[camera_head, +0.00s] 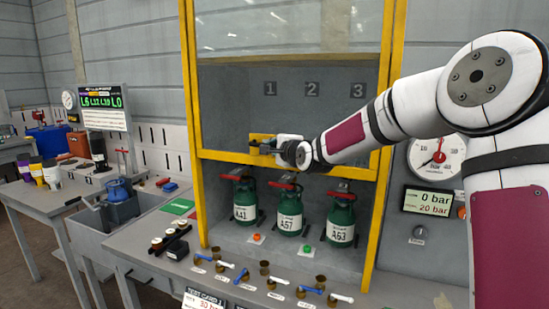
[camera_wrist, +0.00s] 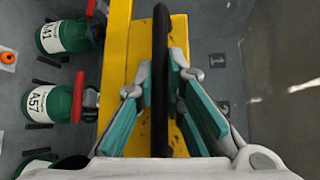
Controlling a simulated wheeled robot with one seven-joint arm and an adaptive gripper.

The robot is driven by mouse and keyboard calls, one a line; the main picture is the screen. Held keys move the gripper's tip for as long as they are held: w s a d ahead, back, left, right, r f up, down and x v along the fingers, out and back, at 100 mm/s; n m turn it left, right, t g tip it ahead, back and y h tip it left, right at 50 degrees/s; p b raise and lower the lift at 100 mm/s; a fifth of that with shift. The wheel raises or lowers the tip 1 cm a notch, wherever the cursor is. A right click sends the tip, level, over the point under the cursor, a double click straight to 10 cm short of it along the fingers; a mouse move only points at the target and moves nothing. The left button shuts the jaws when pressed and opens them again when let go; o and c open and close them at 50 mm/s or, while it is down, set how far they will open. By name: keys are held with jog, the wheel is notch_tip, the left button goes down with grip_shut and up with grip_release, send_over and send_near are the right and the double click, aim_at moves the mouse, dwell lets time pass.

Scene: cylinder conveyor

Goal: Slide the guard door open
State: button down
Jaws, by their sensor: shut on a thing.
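The guard door is a clear panel with a yellow bottom rail (camera_head: 225,157), set in a tall yellow frame (camera_head: 189,90). Its bottom rail hangs above the tops of the cylinders, with an open gap below it. A black bar handle (camera_wrist: 161,35) on a yellow mount (camera_head: 259,138) sits at the rail. My gripper (camera_head: 270,147) is at this handle. In the wrist view, the teal-padded fingers of my gripper (camera_wrist: 162,80) are on either side of the black bar, shut on it. My wrist hides part of the handle in the head view.
Green cylinders A41 (camera_head: 244,205), A57 (camera_head: 290,215) and A63 (camera_head: 341,222) stand inside the bay below the rail. Several valve fittings (camera_head: 264,268) line the bench front. A gauge (camera_head: 436,155) and pressure display (camera_head: 428,201) are at the right. A side bench (camera_head: 60,200) is at the left.

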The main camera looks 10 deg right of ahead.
jog(key=p, duration=0.5)
send_near(272, 90)
jog(key=w+a, duration=0.2)
jog(key=w, duration=0.1)
jog(key=w+f, duration=0.1)
jog(key=w, duration=0.1)
jog(key=shift+a+f, duration=0.1)
jog(key=shift+a, duration=0.3)
jog(key=c, duration=1.7)
grip_release()
jog(key=shift+o, duration=0.2)
jog(key=v, duration=1.2)
